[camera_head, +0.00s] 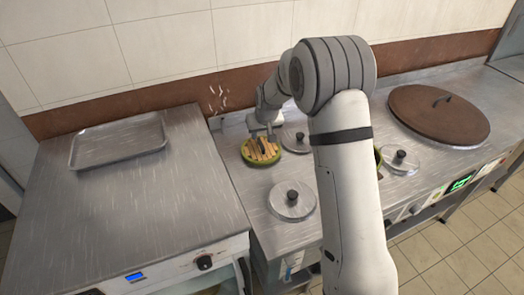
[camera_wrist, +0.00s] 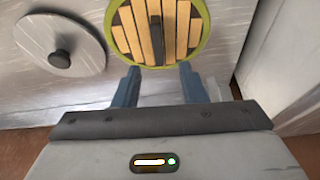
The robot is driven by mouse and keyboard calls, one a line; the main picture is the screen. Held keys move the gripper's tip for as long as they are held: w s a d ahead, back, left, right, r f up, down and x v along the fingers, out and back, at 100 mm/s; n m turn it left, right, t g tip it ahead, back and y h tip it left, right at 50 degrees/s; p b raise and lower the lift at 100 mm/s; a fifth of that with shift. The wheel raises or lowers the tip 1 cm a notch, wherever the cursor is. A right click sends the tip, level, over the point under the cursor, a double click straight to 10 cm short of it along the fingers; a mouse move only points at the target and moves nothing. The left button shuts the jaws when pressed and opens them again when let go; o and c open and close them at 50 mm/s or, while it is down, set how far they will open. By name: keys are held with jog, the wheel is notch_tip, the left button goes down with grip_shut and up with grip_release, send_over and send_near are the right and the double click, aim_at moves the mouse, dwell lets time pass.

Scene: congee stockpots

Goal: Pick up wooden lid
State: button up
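The wooden lid (camera_head: 267,153) has pale slats, a green rim and a dark bar handle. It lies on the steel counter near the back wall. In the wrist view the wooden lid (camera_wrist: 180,35) fills the top middle, its upper edge cut off by the frame. My gripper (camera_wrist: 158,72) is open and empty, with its two blue-grey fingers apart at the near edge of the lid. The handle stands between the lines of the fingers, a little beyond their tips. In the head view my gripper (camera_head: 262,134) is over the lid's far side.
Steel lids with black knobs lie close by: one in front (camera_head: 292,200), one to the right (camera_head: 297,138) and one farther right (camera_head: 400,160). A large brown lid (camera_head: 440,112) is at the far right. An empty metal tray (camera_head: 118,142) lies on the left counter (camera_head: 150,220).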

aim_at(261, 143)
jog(key=x, duration=0.5)
jog(key=shift+s+d+f+p, duration=0.2)
jog(key=shift+f+p, duration=0.1)
jog(key=shift+f, duration=0.25)
jog(key=shift+c, duration=0.4)
grip_shut()
